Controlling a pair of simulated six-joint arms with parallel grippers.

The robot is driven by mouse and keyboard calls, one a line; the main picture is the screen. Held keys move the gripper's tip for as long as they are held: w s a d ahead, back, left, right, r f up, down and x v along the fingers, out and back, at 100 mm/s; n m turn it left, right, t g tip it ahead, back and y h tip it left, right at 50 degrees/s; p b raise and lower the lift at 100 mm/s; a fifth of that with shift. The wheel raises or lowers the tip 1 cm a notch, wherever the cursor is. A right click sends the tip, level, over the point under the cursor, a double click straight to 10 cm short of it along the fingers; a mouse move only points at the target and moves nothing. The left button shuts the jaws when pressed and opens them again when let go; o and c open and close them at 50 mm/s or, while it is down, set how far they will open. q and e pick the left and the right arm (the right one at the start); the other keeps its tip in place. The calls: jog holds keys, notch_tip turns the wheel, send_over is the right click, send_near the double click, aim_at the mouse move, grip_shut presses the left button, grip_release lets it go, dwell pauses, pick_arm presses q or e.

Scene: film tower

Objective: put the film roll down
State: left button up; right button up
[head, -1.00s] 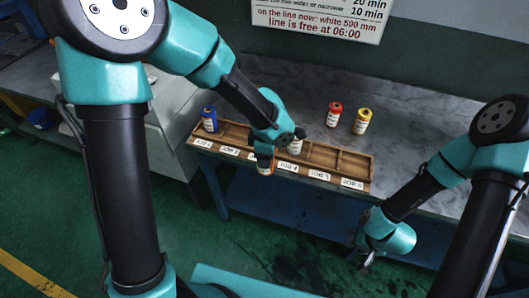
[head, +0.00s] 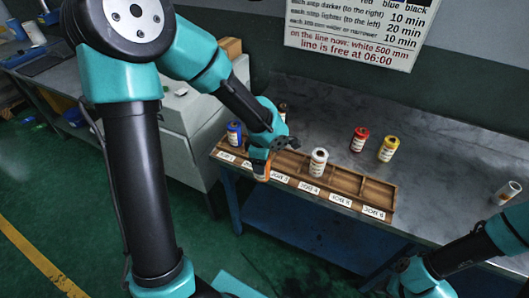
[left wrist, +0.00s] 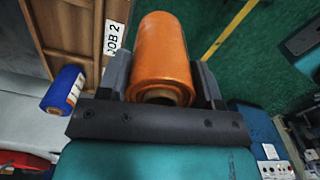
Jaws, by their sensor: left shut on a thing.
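My left gripper (head: 262,160) is shut on an orange film roll (left wrist: 162,55). In the head view the orange roll (head: 260,170) is at the front edge of the wooden rack (head: 375,188), near the labels of the second and third slots. The left wrist view shows the JOB 2 label (left wrist: 114,38) just left of the roll. I cannot tell how high the roll is above the rack. A blue roll (head: 234,134) stands in the first slot and a white roll (head: 318,162) in the fourth.
A red roll (head: 359,140) and a yellow roll (head: 388,149) stand on the grey table (head: 440,175) behind the rack. A dark roll (head: 283,112) is partly hidden behind my left gripper. The rack's right slots look empty.

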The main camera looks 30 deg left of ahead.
pick_arm(q)
jog(key=w+a+f, duration=0.1)
jog(key=w+a, duration=0.7)
jog(key=w, duration=0.5)
jog(key=shift+f, duration=0.2)
jog(key=shift+w+a+f, duration=0.1)
jog(key=shift+w+f, duration=0.05)
jog(key=shift+f, duration=0.75)
jog(key=shift+w+a+f, duration=0.1)
jog(key=shift+w+f, duration=0.05)
jog(key=shift+f, duration=0.75)
jog(key=shift+f, duration=0.15)
jog(key=o, duration=1)
